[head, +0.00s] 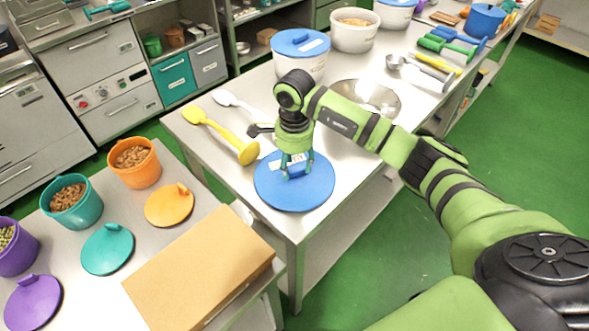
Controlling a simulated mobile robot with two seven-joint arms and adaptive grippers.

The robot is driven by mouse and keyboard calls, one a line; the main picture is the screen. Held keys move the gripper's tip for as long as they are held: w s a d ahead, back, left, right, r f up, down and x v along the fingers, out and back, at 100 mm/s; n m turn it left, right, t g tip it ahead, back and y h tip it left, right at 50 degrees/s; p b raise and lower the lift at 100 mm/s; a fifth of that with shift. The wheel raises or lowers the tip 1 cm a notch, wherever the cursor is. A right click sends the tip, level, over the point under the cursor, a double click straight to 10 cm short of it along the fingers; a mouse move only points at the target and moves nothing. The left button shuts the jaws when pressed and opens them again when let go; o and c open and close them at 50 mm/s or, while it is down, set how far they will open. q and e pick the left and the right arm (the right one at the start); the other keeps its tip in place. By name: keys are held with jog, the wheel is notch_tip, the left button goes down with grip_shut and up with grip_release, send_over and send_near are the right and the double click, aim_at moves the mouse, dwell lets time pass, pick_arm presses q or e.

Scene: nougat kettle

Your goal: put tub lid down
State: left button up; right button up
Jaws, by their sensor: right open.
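The large round blue tub lid (312,196) lies at the near corner of the steel table, appearing flat on the top. My right gripper (297,172) points down over the middle of this lid. Its fingers are open, close to a white label on the lid; whether they touch it I cannot tell. Behind stand a white tub with a blue lid on it (300,42) and an open white tub (354,36) with brown contents. My left gripper is out of view.
A yellow paddle (222,135) and a white one (235,102) lie left of my gripper. A metal bowl (372,97) and scoops (420,72) lie to the right. On the lower left table are small coloured buckets, their lids and a cardboard box (200,268).

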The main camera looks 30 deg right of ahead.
aim_at(295, 172)
notch_tip(295, 172, up, 10)
jog(key=b, duration=0.2)
jog(key=shift+b, duration=0.3)
